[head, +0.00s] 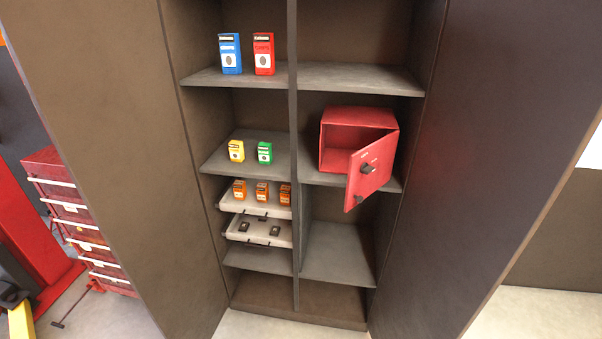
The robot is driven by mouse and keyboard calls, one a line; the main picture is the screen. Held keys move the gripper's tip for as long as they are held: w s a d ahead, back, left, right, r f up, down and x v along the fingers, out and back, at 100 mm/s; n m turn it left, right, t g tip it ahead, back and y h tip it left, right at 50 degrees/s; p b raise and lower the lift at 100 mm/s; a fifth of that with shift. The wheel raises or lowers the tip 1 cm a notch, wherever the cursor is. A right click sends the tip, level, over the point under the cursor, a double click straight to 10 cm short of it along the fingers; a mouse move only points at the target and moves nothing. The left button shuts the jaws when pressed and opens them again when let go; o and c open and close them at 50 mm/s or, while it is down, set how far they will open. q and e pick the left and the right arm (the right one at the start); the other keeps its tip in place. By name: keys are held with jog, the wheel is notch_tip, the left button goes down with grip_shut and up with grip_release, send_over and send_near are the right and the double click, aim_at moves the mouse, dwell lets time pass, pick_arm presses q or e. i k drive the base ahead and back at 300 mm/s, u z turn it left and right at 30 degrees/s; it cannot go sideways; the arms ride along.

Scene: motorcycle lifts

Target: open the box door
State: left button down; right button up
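A red box (350,113) sits on the middle shelf in the right half of the open cabinet. Its red door (372,168) stands open, swung outward to the right and jutting past the shelf's front edge. The part of the box's inside that shows looks empty; the door hides the rest. Neither of my grippers is in view.
Tall dark cabinet doors stand open at left (115,130) and right (500,150). Small blue, red, yellow and green packs stand on the left shelves, above pulled-out trays (262,241) with orange packs and dark items. A red drawer unit (75,215) stands outside at left.

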aim_at(380, 154)
jog(key=z, duration=0.05)
jog(key=i, duration=0.9)
jog(key=z, duration=0.6)
